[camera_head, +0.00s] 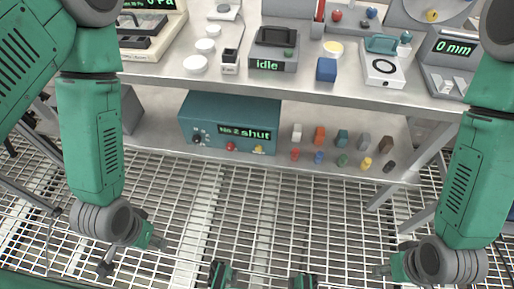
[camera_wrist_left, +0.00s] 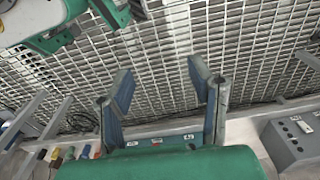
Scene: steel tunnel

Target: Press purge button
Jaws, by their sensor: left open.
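A teal box (camera_head: 228,122) stands on the lower shelf, its lit display ending in "shut". A red button (camera_head: 230,146) and a yellow button (camera_head: 258,149) are on its lower front; I cannot read which is purge. In the left wrist view a grey panel with knobs (camera_wrist_left: 290,140) shows at right; I cannot tell if it is the same box. My left gripper (camera_head: 133,256) hangs over the grating, in front of and below the shelf, apart from the buttons. Its fingers are spread and empty in the left wrist view (camera_wrist_left: 160,84). My right gripper (camera_head: 388,269) is low at right, its fingers unclear.
Several small coloured blocks and pegs (camera_head: 342,139) stand on the lower shelf right of the box. The upper bench (camera_head: 200,84) holds a device reading "Idle" (camera_head: 274,48), a blue cube (camera_head: 326,69) and a "0 mm" gauge (camera_head: 450,58). Open grating (camera_head: 250,220) lies in front.

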